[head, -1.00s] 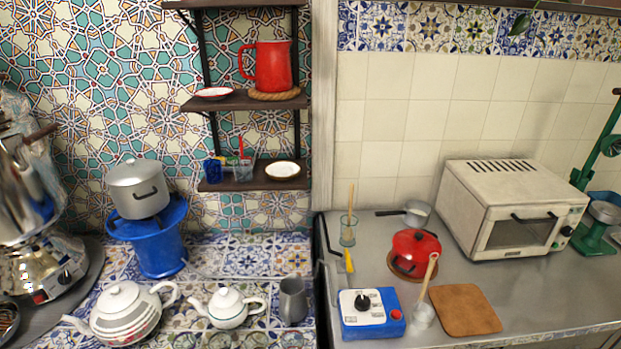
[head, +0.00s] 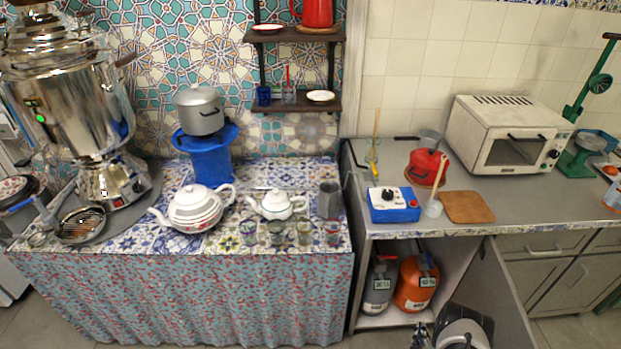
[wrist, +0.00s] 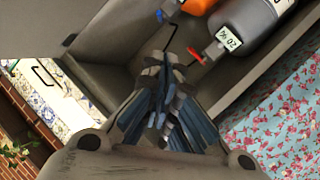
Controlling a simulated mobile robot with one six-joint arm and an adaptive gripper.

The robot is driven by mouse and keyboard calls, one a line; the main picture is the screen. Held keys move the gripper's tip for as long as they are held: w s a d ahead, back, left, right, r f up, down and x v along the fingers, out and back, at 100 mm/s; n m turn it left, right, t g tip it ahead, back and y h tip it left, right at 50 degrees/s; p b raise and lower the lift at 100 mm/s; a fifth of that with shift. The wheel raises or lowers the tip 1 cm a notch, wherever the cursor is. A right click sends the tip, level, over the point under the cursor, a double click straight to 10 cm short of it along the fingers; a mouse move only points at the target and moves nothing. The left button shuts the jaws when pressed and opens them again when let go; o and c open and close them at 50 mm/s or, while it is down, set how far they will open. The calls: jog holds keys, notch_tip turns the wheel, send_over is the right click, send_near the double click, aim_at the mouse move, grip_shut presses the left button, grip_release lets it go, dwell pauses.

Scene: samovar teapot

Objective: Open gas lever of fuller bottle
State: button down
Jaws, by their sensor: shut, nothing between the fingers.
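A grey gas bottle (head: 377,290) and an orange gas bottle (head: 415,285) stand side by side in the open cabinet under the right counter. Each has a small label; the numbers are too small to read surely. In the wrist view the grey bottle (wrist: 252,20) carries a red lever (wrist: 194,56), and a blue lever (wrist: 161,15) sits by the orange bottle (wrist: 196,5). My gripper (head: 419,336) is in front of the cabinet, low and apart from both bottles. In the wrist view my gripper (wrist: 158,66) is shut and empty, pointing into the cabinet.
The open cabinet door (head: 503,300) stands to the right of my arm. A floral curtain (head: 190,295) hangs left of the cabinet, under the tiled table with the samovar (head: 80,90) and teapots. The right counter (head: 560,195) overhangs the bottles. A black hook-shaped handle (wrist: 174,38) shows in the wrist view.

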jog(key=w+r+g+y, duration=0.2)
jog(key=w+r, duration=1.4)
jog(key=r, duration=0.4)
jog(key=s+a+r+g+y, duration=0.1)
jog(key=a+r, duration=0.3)
jog(key=r, duration=0.6)
jog(key=s+a+r+g+y, duration=0.1)
jog(key=a+r, duration=0.3)
jog(key=r, duration=0.6)
jog(key=s+a+r+m+g+y, duration=0.1)
jog(key=s+a+r+g, duration=0.1)
jog(key=s+a+r, duration=1)
jog(key=s+a+r+g, duration=0.1)
jog(key=s+a+r, duration=0.1)
jog(key=s, duration=1)
jog(key=s+a+r+g+y, duration=0.1)
jog(key=s+a+r+g, duration=0.1)
jog(key=s, duration=1.1)
jog(key=shift+s+a+m, duration=0.3)
